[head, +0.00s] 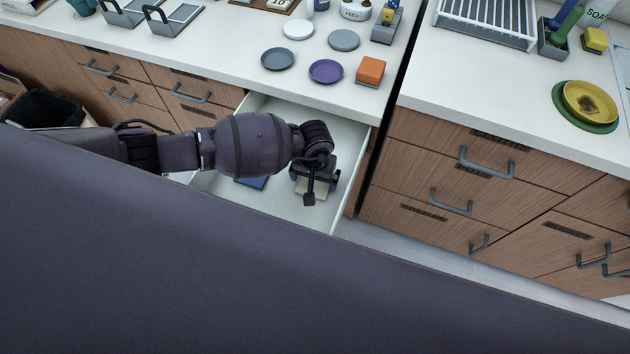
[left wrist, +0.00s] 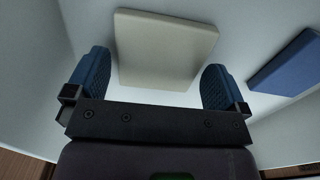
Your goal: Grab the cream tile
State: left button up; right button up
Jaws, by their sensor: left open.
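The cream tile (left wrist: 163,48) lies flat in an open white drawer, and part of it also shows in the head view (head: 312,196) below my gripper. My left gripper (left wrist: 158,82) is open, with its two blue fingertips apart, one on each side of the tile's near part. In the head view the left gripper (head: 314,182) hangs down into the drawer over the tile and hides much of it. I cannot tell whether the fingers touch the tile. My right gripper is not in view.
A blue tile (left wrist: 288,66) lies in the drawer (head: 347,140), apart from the cream one; a sliver shows in the head view (head: 253,182). The drawer walls surround the gripper. Above, an orange block (head: 370,70) and a purple plate (head: 326,71) sit near the counter's edge.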

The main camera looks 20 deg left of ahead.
pick_arm(q)
jog(key=shift+f, duration=0.5)
jog(key=c, duration=0.7)
jog(key=shift+r, duration=0.1)
jog(key=shift+c, duration=0.2)
